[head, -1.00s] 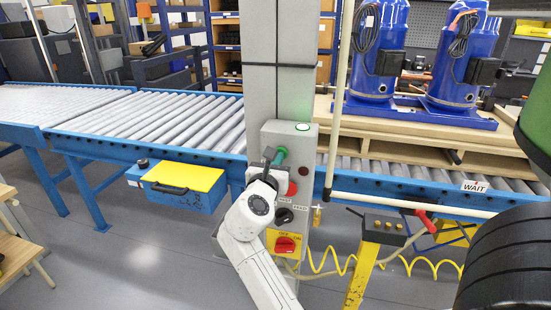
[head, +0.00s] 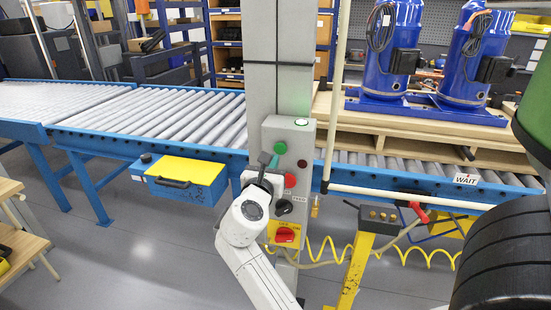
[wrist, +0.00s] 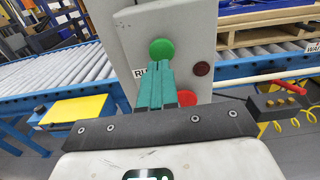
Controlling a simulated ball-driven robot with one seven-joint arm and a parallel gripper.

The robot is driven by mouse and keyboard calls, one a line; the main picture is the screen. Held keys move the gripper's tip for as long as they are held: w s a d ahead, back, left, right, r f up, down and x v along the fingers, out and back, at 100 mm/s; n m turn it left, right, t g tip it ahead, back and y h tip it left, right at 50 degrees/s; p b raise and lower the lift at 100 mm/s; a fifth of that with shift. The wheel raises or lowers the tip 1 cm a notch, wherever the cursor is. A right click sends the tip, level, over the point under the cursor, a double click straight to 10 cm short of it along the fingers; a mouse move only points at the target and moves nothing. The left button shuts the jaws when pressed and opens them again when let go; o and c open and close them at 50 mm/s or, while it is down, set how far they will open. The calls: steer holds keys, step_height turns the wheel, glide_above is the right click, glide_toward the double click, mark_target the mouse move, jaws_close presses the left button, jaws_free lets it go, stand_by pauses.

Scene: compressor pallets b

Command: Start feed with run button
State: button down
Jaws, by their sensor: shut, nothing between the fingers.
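The green run button (head: 280,147) is on the upper front of a grey control box (head: 307,140). It also shows in the wrist view (wrist: 162,50), with a partly hidden label that starts "RU" beside it. My gripper (head: 270,160) is shut and empty, its teal fingers pointing at the box. In the wrist view the fingertips (wrist: 161,64) lie just below and overlap the lower edge of the button. I cannot tell whether they touch it. A red button (head: 290,180) sits lower on the box, partly behind the fingers in the wrist view.
A dark red lamp (head: 301,163), a black knob (head: 285,206) and a red rotary switch on yellow (head: 285,234) are on the box. A pale round lamp (head: 301,122) tops it. A roller conveyor (head: 160,115) runs behind; blue compressors (head: 392,45) stand on a pallet at right.

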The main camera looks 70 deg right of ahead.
steer(key=a+b, duration=0.1)
steer(key=a, duration=0.7)
steer(key=shift+s+a, duration=0.3)
steer(key=shift+a, duration=0.05)
steer(key=shift+f, duration=0.2)
steer(key=s+a+f+m+y, duration=0.1)
steer(key=a+f+m+y, duration=0.2)
steer(key=f, duration=0.3)
steer(key=s+a+f+m+t+y, duration=0.1)
steer(key=a+f+m+y, duration=0.1)
steer(key=f+m+y, duration=0.3)
steer(key=s+a+f+m+y, duration=0.1)
steer(key=a+f+m, duration=0.15)
steer(key=f, duration=0.55)
steer(key=s+a+f+m+y, duration=0.4)
steer(key=a+f, duration=0.1)
steer(key=a, duration=0.3)
steer(key=s+a+f+m+g+y, duration=0.1)
steer(key=s+a+f+m+y, duration=0.3)
steer(key=a, duration=0.4)
steer(key=shift+s+f+m+g+y, duration=0.3)
steer(key=shift+s+f+m+y, duration=0.1)
steer(key=shift+f+m, duration=0.2)
